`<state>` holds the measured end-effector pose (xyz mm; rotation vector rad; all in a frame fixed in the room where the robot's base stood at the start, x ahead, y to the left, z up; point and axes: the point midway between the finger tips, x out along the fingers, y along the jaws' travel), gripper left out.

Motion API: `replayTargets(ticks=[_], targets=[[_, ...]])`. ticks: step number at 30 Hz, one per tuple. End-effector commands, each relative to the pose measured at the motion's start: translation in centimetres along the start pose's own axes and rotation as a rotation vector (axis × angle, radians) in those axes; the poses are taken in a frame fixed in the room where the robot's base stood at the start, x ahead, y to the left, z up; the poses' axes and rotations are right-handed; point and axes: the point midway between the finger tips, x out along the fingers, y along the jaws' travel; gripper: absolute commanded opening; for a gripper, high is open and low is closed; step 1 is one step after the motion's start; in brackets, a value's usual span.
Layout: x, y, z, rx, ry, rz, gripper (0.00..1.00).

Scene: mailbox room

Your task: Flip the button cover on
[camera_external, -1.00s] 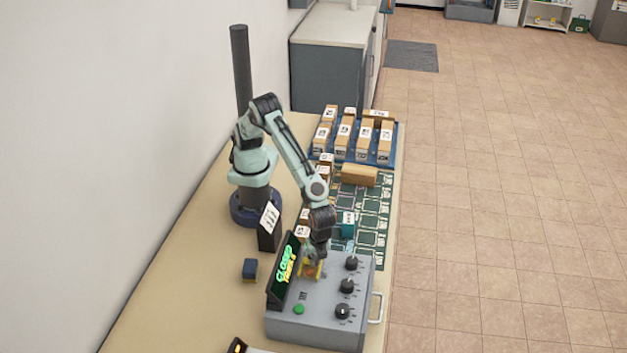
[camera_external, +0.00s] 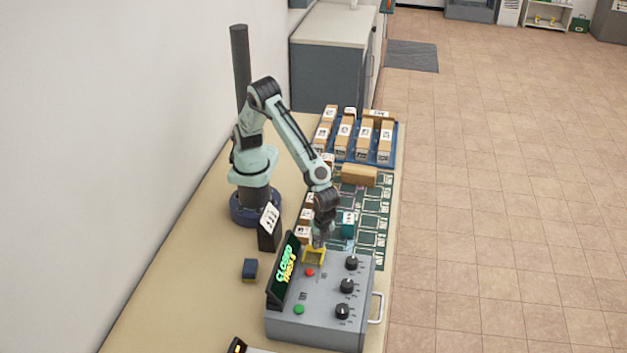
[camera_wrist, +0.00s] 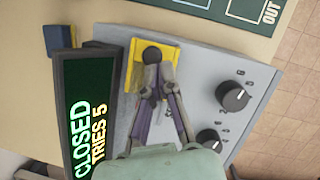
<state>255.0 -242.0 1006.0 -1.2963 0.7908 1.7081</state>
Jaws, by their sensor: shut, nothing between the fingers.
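The yellow button cover (camera_external: 314,256) stands raised at the back of the grey control box (camera_external: 335,308). A red button (camera_external: 309,272) is exposed in front of it. My gripper (camera_external: 318,243) is shut and empty, right at the cover's top edge; I cannot tell whether it touches. In the wrist view the cover (camera_wrist: 153,66) lies behind my gripper's fingertips (camera_wrist: 155,76), with a dark round knob or tip (camera_wrist: 152,54) over it. The red button is hidden there by the fingers.
A display reading "CLOSED TRIES 5" (camera_external: 284,268) stands on the box's left. A green button (camera_external: 299,309) and three black dials (camera_external: 347,286) are on the box. A teal block (camera_external: 347,226) and small boxes stand behind it. A blue block (camera_external: 250,268) lies to the left.

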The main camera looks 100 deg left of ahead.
Motion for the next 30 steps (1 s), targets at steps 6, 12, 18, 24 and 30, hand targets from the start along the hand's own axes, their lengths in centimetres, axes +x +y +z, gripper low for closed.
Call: replayTargets(ticks=[6, 12, 18, 24, 30], targets=[[0.0, 0.0, -0.1, 0.000, 0.000, 0.000, 0.00], [-1.0, 0.0, -1.8, 0.001, 0.003, -0.001, 0.00], [-4.4, 0.0, -3.6, 0.000, 0.006, -0.001, 0.00], [-8.8, 0.0, -3.6, 0.000, 0.004, -0.001, 0.00], [-11.4, 0.0, -3.5, 0.000, 0.003, -0.001, 0.00]])
